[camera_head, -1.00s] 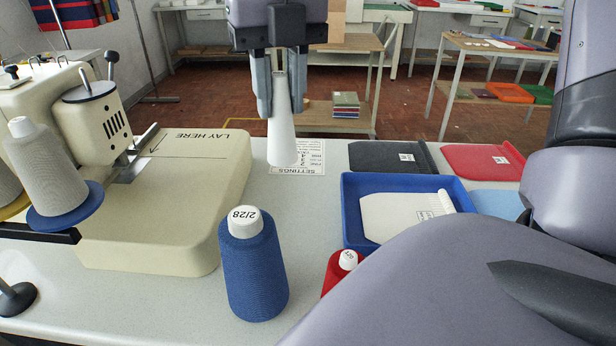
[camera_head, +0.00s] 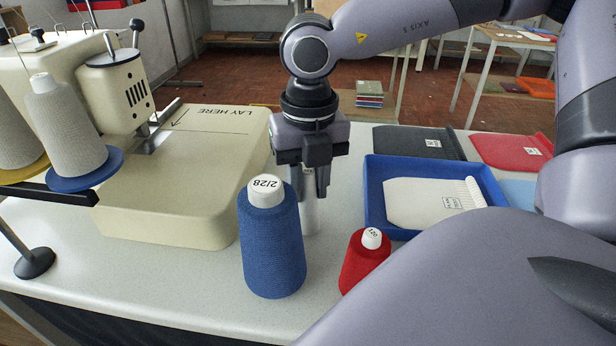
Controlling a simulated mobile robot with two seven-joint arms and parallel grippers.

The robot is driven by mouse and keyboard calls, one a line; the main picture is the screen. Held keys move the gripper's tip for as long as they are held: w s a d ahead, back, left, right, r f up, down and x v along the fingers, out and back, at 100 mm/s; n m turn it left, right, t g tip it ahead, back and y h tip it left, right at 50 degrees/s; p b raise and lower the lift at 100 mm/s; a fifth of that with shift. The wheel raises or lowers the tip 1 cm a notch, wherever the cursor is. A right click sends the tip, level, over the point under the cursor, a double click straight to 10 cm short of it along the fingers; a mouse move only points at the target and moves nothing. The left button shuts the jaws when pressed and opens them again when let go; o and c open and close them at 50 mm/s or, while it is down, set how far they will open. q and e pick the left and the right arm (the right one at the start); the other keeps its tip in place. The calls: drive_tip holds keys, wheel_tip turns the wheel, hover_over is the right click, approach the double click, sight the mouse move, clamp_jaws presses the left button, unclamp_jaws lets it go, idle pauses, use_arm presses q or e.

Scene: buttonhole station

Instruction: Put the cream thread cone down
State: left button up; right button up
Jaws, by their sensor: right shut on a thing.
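My right gripper (camera_head: 312,186) comes down from above, behind the blue thread cone, and is shut on a pale, narrow cone (camera_head: 311,216), which I take as the cream thread cone. It is about upright, its upper part hidden between the fingers. Its lower end is low over the grey-white worktop (camera_head: 215,285); I cannot tell whether it touches. My left gripper is not in view.
A blue thread cone (camera_head: 271,240) stands just in front of the held cone. A red one (camera_head: 365,262) stands to the right, and a blue tray (camera_head: 375,205) with a white piece lies behind it. The cream machine (camera_head: 170,210) fills the left.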

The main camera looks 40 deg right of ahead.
drive_tip(key=shift+f+b, duration=0.25)
drive_tip(key=shift+b, duration=0.05)
drive_tip(key=o, duration=1)
drive_tip(key=shift+r, duration=0.1)
drive_tip(key=shift+r+p, duration=0.25)
drive_tip(key=shift+p, duration=0.15)
wheel_tip(320, 180, up, 12)
drive_tip(key=shift+f+p, duration=0.1)
drive_tip(key=shift+p, duration=0.65)
